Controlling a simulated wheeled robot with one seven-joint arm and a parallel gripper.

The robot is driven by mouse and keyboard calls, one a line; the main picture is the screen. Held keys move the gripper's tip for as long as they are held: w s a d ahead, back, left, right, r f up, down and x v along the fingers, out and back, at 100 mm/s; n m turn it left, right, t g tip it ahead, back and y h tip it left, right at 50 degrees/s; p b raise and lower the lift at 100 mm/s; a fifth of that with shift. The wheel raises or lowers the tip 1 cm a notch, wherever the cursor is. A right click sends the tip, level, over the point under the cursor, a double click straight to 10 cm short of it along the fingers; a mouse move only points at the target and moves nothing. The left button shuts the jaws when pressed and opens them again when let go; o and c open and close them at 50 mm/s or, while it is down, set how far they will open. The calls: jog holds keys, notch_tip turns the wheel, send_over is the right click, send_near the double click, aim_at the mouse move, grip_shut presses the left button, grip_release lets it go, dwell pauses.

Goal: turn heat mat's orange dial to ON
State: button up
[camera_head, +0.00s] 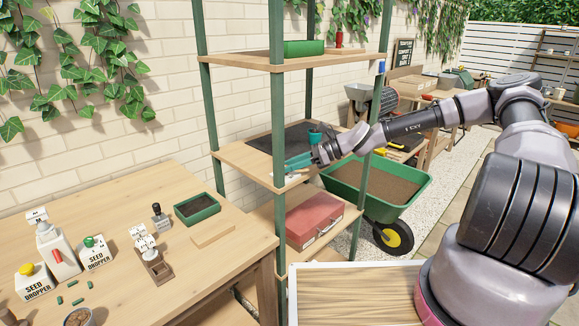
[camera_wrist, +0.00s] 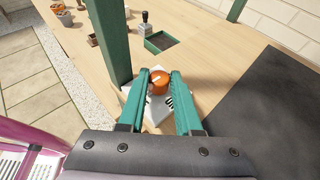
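The heat mat (camera_head: 270,139) is a flat dark sheet on the middle shelf; in the wrist view (camera_wrist: 268,105) it lies at the right. Its orange dial (camera_wrist: 160,80) sits on a small whitish control box (camera_wrist: 157,112) near the shelf's edge and a green post. A pale mark shows on the dial, but its setting is too small to read. My gripper (camera_head: 293,164) reaches over the shelf with teal fingers apart. In the wrist view the fingertips (camera_wrist: 160,74) stand either side of the dial, close to it; contact is unclear. In the head view the dial is hidden.
Green shelf posts (camera_head: 279,120) stand close beside my gripper. A red toolbox (camera_head: 313,220) is on the shelf below. The wooden table (camera_head: 130,215) at left holds seed droppers and a green tray (camera_head: 197,209).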

grip_shut()
jog(key=n+g, duration=0.3)
jog(key=n+g+h, duration=0.1)
jog(key=g, duration=0.1)
jog(key=shift+w+a+n, duration=0.15)
jog(key=shift+w+n, duration=0.15)
jog(key=shift+w, duration=0.1)
jog(key=n+g+h, duration=0.1)
jog(key=g, duration=0.1)
jog(key=n+g+h, duration=0.1)
jog(key=n, duration=0.1)
jog(key=shift+w+a+n+g, duration=0.2)
jog(key=shift+n+g, duration=0.1)
jog(key=shift+g, duration=0.1)
jog(key=n+g+h, duration=0.2)
jog(key=n+h, duration=0.1)
jog(key=n+g+h, duration=0.1)
jog(key=n+h, duration=0.1)
jog(key=shift+w+a+g, duration=0.15)
jog(key=shift+a+g, duration=0.1)
jog(key=shift+g, duration=0.05)
jog(key=shift+a+n+g+h, duration=0.15)
jog(key=shift+n+g+h, duration=0.35)
jog(key=shift+n+h, duration=2.05)
jog(key=shift+h, duration=0.25)
